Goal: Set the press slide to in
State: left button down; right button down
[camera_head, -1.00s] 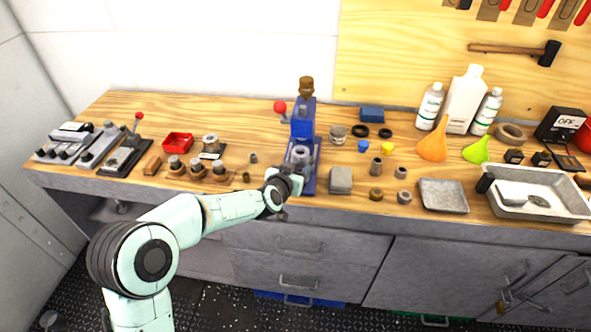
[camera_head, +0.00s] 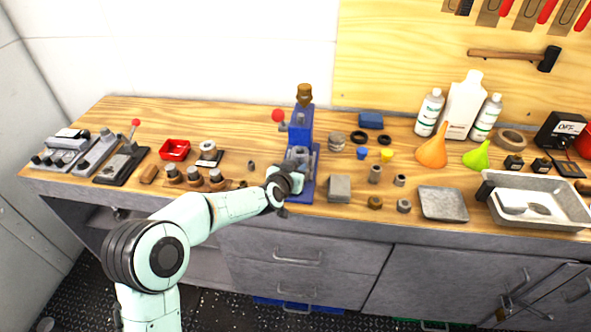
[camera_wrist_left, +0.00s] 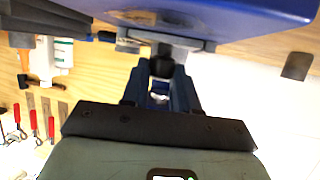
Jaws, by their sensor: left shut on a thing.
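The blue press (camera_head: 300,132) stands upright on the bench, with a red-knobbed lever on its left and a brown knob on top. Its grey slide (camera_head: 299,153) sits low between the blue base sides, in front of the column. My left gripper (camera_head: 293,178) is at the front of the press, low over its base, and partly hides the slide's front. In the left wrist view, my left gripper (camera_wrist_left: 161,88) is shut on a small dark part, seemingly the slide's handle, below the blue press body (camera_wrist_left: 210,18). My right gripper is not in view.
A grey block (camera_head: 339,188) stands close right of the press. Small cylinders and a grey tray (camera_head: 443,203) lie farther right. Left are a wooden holder with several dark-topped parts (camera_head: 195,177) and a red bin (camera_head: 174,150). The bench front edge runs below my arm.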

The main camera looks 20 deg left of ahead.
pick_arm(q)
jog(key=c, duration=0.8)
grip_release()
jog(key=shift+a+r, duration=0.1)
jog(key=shift+c, duration=0.2)
jog(key=v, duration=1.3)
jog(key=shift+s, duration=0.2)
